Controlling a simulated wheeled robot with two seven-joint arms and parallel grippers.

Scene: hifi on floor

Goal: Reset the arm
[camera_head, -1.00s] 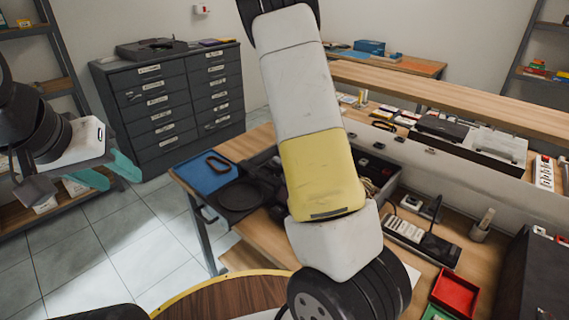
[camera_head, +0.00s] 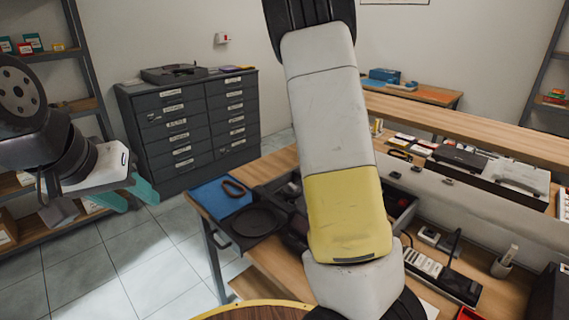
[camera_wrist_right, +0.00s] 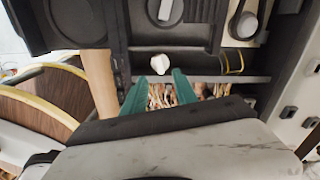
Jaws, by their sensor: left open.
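My left gripper (camera_head: 132,196) has teal fingers, spread apart and empty. It hangs above the tiled floor at the left of the head view, in front of the grey drawer cabinet (camera_head: 190,128). My right arm (camera_head: 335,120), white with a yellow band, crosses the middle of the head view and hides part of the workbench; its gripper is hidden there. In the right wrist view my right gripper (camera_wrist_right: 159,76) has its two teal fingers apart, with nothing held between them. They are over a compartment of small mixed items (camera_wrist_right: 165,96), near a white knob-like piece (camera_wrist_right: 161,63).
The wooden workbench (camera_head: 283,271) carries a blue tray (camera_head: 217,199), a dark round dish (camera_head: 258,221) and several boxes. A round wooden surface with a yellow rim (camera_head: 250,312) is at the bottom. Shelves stand at both sides. Tiled floor (camera_head: 145,265) is clear at lower left.

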